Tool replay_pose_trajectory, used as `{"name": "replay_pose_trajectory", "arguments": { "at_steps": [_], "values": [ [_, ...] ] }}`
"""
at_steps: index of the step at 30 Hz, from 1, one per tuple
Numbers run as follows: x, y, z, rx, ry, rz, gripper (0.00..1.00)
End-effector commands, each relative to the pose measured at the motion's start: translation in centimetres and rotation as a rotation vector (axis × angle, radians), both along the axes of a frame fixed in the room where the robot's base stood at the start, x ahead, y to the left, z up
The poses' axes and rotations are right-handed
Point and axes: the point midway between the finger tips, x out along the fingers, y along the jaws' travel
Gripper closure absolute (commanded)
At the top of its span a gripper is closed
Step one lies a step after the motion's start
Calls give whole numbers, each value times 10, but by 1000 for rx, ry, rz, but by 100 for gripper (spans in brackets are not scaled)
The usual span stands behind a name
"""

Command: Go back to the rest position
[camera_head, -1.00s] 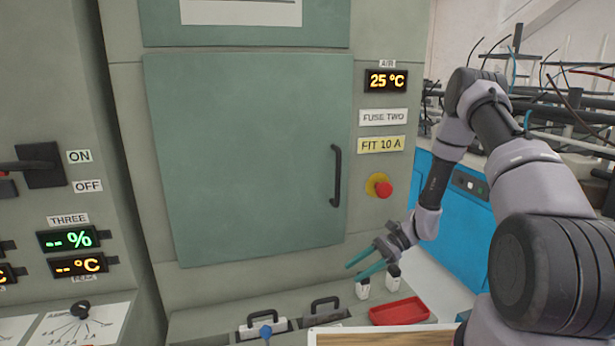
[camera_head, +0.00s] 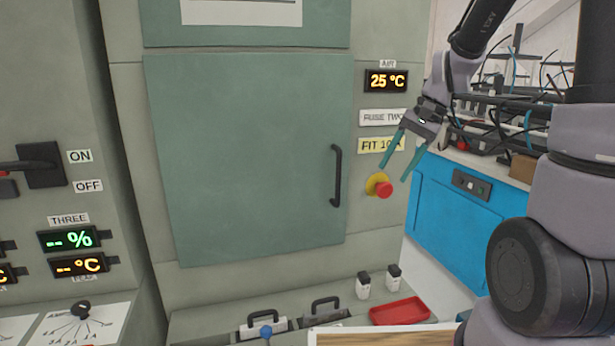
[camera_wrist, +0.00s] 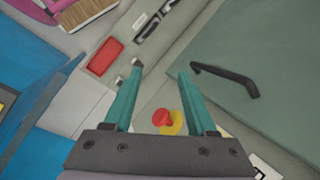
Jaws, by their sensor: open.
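My gripper (camera_head: 403,162) is open with nothing between its two teal fingers. In the head view it hangs in front of the right edge of the grey cabinet, by the red button on a yellow base (camera_head: 379,186), and covers part of the yellow FIT 10 A label (camera_head: 372,146). In the wrist view my gripper (camera_wrist: 158,90) spreads its fingers apart, with the red button (camera_wrist: 163,117) seen between their bases. My arm is raised and folded at the right of the head view.
A closed green door with a black handle (camera_head: 336,175) is on the cabinet. Below stand two small white items (camera_head: 363,285), a red tray (camera_head: 400,311) and black handles (camera_head: 325,308) on a ledge. A blue cabinet (camera_head: 455,222) and a wire-cluttered bench are at right.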

Motion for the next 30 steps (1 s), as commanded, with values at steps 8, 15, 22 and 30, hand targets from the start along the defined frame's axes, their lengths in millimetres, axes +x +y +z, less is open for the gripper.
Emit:
{"name": "replay_pose_trajectory", "arguments": {
  "at_steps": [8,15,22,30],
  "values": [
    [-57,-18,78,-149,-285,53,43],
    [-106,-33,120,-253,-504,72,43],
    [-129,-42,134,-299,-605,77,43],
    [-131,-42,134,-303,-614,77,43]
  ]
}}
